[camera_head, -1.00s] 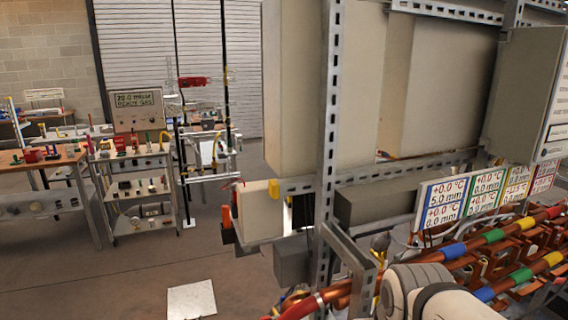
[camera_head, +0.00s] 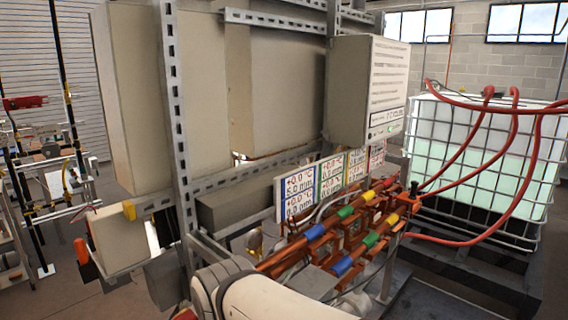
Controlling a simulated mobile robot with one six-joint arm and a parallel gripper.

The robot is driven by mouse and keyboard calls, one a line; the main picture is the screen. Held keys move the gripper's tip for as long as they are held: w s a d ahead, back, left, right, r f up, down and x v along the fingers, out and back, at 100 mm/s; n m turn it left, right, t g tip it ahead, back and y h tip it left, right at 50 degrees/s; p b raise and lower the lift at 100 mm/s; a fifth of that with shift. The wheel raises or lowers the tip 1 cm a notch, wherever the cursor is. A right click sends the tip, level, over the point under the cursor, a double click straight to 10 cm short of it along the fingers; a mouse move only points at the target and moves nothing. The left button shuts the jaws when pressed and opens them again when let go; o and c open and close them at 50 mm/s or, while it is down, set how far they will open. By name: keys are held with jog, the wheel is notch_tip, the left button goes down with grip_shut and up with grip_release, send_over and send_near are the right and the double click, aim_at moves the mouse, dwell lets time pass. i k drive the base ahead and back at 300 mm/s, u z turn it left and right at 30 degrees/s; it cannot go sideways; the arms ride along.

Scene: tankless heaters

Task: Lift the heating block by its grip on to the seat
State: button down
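I cannot tell for sure which part is the heating block. Copper pipework (camera_head: 345,235) with blue, green and yellow bands and copper brackets runs along the lower middle of the rack. A beige box (camera_head: 118,240) with an orange upright piece (camera_head: 82,251) at its left side hangs low on the rack's left end. No seat can be made out clearly. My white arm shows at the bottom, in front of the rack's lower part. My gripper is not in view, so its state and any contact are hidden.
Display cards (camera_head: 298,190) stand above the pipes. A caged tank (camera_head: 485,150) with red hoses stands at the right. Floor shows at the lower left.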

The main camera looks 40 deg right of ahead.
aim_at(412, 196)
jog(key=u, duration=0.8)
jog(key=k, duration=1.8)
jog(key=z, duration=1.95)
jog(key=i, duration=1)
jog(key=u, duration=0.05)
